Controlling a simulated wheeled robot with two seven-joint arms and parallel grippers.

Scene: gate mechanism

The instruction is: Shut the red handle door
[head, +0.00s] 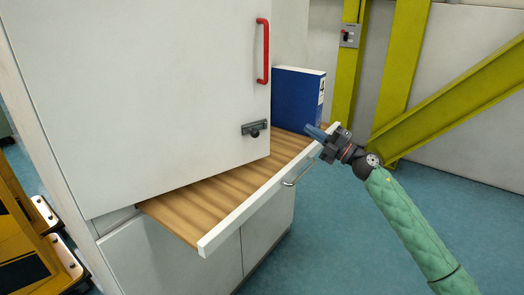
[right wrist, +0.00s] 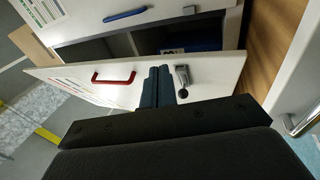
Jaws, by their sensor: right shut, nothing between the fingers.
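The white door (head: 150,100) with the red handle (head: 262,50) stands open over a pulled-out wooden surface in the head view. A dark latch (head: 255,128) sits below the handle near the door's free edge. My right gripper (head: 318,133) is shut and empty, to the right of the door, over the front edge of the wooden surface. In the right wrist view its fingers (right wrist: 158,85) overlap the door (right wrist: 70,82) between the red handle (right wrist: 114,78) and the latch (right wrist: 183,80); I cannot tell whether they touch. The dark cabinet interior (right wrist: 100,48) shows behind the door. My left gripper is out of view.
The wooden pull-out (head: 205,200) with its white front edge and metal handle (head: 298,174) juts out beneath the door. A blue binder (head: 298,95) stands behind the door's free edge. A yellow-green steel frame (head: 450,90) rises at the right. Blue floor (head: 340,240) is clear in front.

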